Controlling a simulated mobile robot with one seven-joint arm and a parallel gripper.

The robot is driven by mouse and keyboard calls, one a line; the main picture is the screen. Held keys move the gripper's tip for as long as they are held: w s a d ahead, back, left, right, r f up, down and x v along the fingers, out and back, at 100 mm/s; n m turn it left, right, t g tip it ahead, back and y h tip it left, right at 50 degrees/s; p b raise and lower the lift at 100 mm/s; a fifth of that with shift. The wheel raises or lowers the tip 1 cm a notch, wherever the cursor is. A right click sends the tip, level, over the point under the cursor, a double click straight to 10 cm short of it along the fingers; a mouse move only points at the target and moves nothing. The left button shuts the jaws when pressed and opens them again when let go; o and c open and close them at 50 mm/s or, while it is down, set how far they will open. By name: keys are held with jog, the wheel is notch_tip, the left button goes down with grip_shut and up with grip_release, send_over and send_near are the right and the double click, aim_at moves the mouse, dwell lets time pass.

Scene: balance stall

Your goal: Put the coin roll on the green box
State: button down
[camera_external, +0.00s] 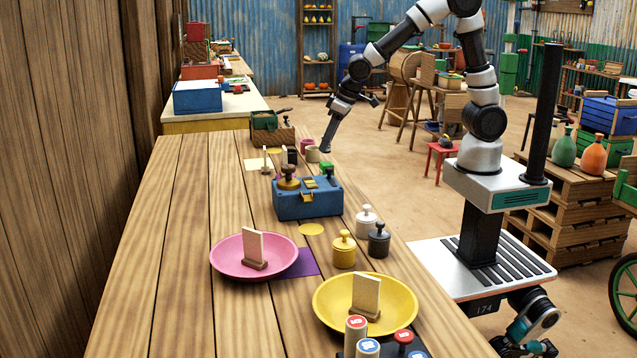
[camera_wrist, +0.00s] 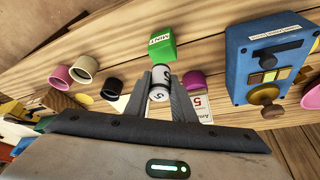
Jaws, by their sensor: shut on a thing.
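The coin roll (camera_wrist: 161,75), white with dark markings, is between the fingers of my gripper (camera_wrist: 172,92) in the wrist view. My gripper is shut on it. The green box (camera_wrist: 161,44), with a white label on its edge, is just beyond the roll in the wrist view, and the roll looks apart from it. In the external view my gripper (camera_external: 326,149) is over the right edge of the table, behind the green box (camera_external: 327,168). The coin roll cannot be made out there.
Small cups (camera_external: 313,155) are close by. Nearer are weights (camera_external: 343,250), a pink dish (camera_external: 232,262) and a yellow dish (camera_external: 327,308). The table's left side is clear.

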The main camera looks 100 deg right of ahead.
aim_at(326, 153)
jog(key=shift+f+b, duration=0.3)
jog(key=shift+f, duration=1.35)
jog(key=shift+f, duration=0.2)
jog(key=c, duration=1.5)
grip_release()
